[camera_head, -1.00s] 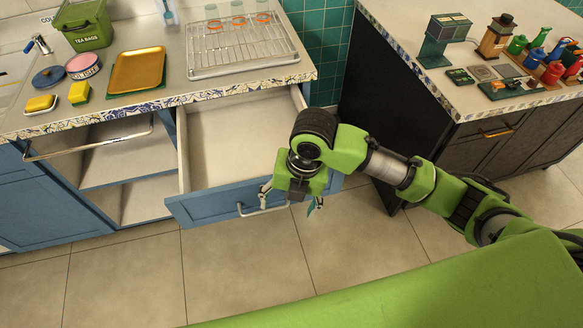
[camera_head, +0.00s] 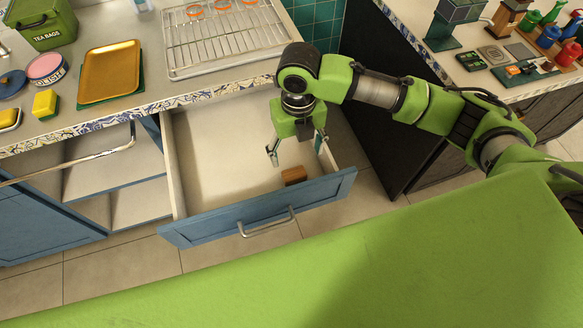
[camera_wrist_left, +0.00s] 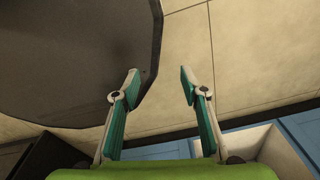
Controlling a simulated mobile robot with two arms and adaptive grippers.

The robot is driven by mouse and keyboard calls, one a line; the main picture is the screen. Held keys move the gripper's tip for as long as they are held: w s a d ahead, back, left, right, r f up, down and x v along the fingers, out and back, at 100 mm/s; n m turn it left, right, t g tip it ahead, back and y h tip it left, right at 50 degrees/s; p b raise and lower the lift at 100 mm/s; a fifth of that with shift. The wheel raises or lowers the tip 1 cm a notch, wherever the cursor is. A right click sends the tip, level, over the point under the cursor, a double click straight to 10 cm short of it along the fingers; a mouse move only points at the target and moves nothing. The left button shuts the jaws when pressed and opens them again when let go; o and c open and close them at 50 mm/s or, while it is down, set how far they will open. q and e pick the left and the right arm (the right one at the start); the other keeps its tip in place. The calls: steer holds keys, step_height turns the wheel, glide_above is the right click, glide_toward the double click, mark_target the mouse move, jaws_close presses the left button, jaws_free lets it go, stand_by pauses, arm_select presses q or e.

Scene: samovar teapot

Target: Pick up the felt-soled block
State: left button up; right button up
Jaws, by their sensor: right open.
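A small brown block (camera_head: 294,175) lies in the open blue drawer (camera_head: 215,224), near its front right. It is the likely felt-soled block; its underside is hidden. My right gripper (camera_head: 297,150) points down over the drawer, just behind and above the block. Its fingers are apart, with nothing seen between them, and it appears clear of the block. My left gripper (camera_wrist_left: 160,78) shows in the left wrist view, open and empty. It is not in the head view.
The drawer's blue front with its metal handle (camera_head: 266,226) stands before the block. Above is the counter with a wire rack (camera_head: 222,45), a gold tray (camera_head: 110,72) and a yellow sponge (camera_head: 45,103). A dark cabinet (camera_head: 385,110) stands right of the drawer.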

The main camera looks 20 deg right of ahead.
glide_above(295, 176)
steer(key=f, duration=0.6)
steer(key=shift+s+d, duration=0.1)
steer(key=shift+d, duration=0.1)
steer(key=shift+f, duration=0.55)
step_height(295, 176, down, 4)
steer(key=shift+a+f+p, duration=0.15)
steer(key=shift+p, duration=0.2)
steer(key=shift+w+f, duration=0.2)
steer(key=shift+f, duration=0.05)
steer(key=shift+c, duration=1.2)
arm_select(q)
steer(key=shift+s+r, duration=0.15)
steer(key=shift+s, duration=0.4)
steer(key=shift+s+r, duration=0.15)
steer(key=shift+s, duration=0.35)
arm_select(e)
steer(key=shift+s, duration=0.1)
steer(key=c, duration=1)
